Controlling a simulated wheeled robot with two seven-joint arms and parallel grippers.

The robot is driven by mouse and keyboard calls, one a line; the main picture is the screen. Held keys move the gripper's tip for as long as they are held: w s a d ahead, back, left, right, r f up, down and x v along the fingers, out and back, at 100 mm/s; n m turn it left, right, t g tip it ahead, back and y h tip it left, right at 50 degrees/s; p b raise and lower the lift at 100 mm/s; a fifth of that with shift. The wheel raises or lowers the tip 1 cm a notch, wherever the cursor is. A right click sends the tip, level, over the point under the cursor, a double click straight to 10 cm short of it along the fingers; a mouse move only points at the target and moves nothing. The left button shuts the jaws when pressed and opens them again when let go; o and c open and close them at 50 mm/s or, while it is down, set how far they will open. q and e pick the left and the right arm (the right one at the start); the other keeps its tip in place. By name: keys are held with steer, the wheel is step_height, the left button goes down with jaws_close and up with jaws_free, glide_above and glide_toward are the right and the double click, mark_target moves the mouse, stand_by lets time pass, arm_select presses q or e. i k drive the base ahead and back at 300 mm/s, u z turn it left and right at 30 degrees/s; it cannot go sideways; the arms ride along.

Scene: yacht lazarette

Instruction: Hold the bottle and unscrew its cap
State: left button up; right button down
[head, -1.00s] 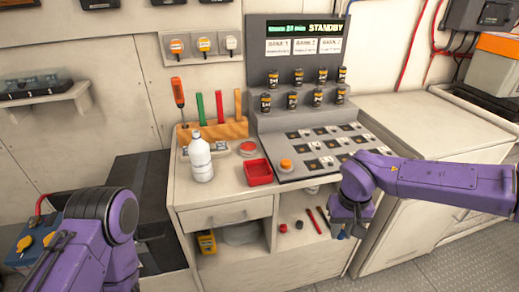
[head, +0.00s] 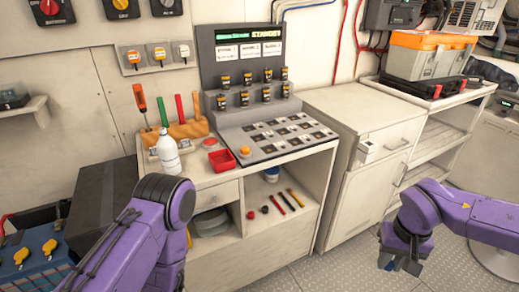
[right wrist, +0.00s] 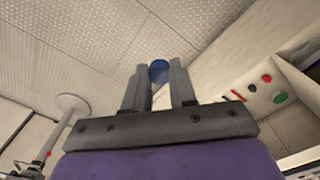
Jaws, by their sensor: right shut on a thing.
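The white bottle (head: 167,154) stands upright on the bench top, in front of the wooden tool rack, with no gripper on it. Its narrow top looks pale, and no blue cap shows on it. My right gripper (head: 392,264) is at the lower right of the head view, over the floor and well away from the bottle. It is shut on a small round blue thing (right wrist: 158,71), which looks like a cap, between its fingertips in the right wrist view. My left arm covers the lower left of the head view, and its gripper is not in view.
A red tray (head: 222,161) and a control panel (head: 275,140) are right of the bottle. The wooden rack (head: 178,132) holds several tools. Small items lie on the open shelf below. A white cabinet (head: 350,125) stands to the right, with clear floor (head: 330,265) in front.

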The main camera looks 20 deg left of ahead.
mark_target(167, 146)
steer(key=u, duration=1.3)
